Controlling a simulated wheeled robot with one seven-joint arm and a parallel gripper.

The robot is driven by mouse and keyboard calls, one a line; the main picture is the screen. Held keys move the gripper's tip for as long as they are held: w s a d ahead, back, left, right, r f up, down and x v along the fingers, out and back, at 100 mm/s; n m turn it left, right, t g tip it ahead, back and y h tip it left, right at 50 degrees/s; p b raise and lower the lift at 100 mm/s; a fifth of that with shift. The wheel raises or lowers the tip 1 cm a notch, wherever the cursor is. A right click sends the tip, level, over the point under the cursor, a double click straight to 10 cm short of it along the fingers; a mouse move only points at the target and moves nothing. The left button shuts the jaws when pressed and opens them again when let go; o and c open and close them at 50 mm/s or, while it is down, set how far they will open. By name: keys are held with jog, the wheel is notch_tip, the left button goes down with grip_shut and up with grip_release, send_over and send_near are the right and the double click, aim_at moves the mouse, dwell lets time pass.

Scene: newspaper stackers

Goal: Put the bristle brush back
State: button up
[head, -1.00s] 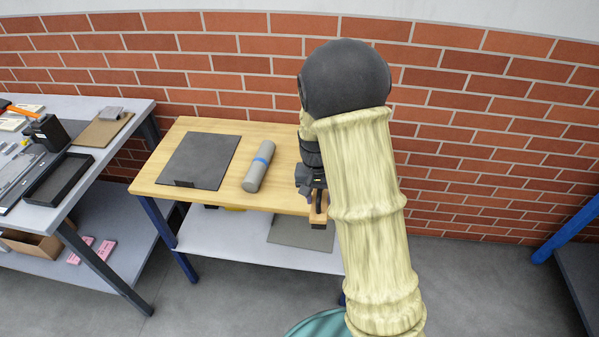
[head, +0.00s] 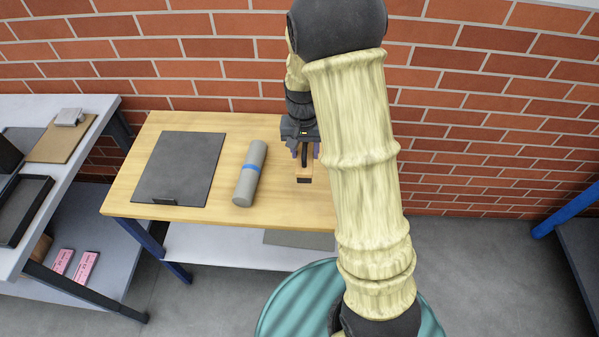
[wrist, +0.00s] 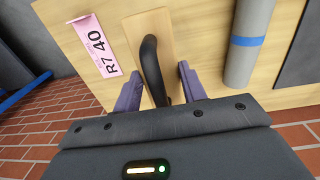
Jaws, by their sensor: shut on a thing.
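The bristle brush (head: 304,180) is a light wooden block with a black curved handle. It is over the right part of the wooden table (head: 265,214), and whether it touches the tabletop I cannot tell. My gripper (head: 306,152) is above it, pointing down, shut on its handle. In the wrist view, the brush block (wrist: 148,25) and black handle show between the two purple fingers of my gripper (wrist: 160,88). The bristles are hidden beneath the block. My arm covers the table's right end in the head view.
A pink label reading "R7 40" (wrist: 95,45) is on the table beside the brush. A grey roll with a blue band (head: 250,185) lies left of the brush, then a dark flat board (head: 180,168). A grey bench (head: 75,175) stands left; brick wall behind.

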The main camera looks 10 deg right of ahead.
jog(key=shift+w, duration=0.4)
jog(key=shift+s, duration=0.15)
notch_tip(320, 180, down, 6)
jog(key=shift+r, duration=0.2)
jog(key=shift+w+a+f, duration=0.15)
jog(key=shift+w+f, duration=0.05)
jog(key=shift+f, duration=0.1)
jog(key=shift+s, duration=0.1)
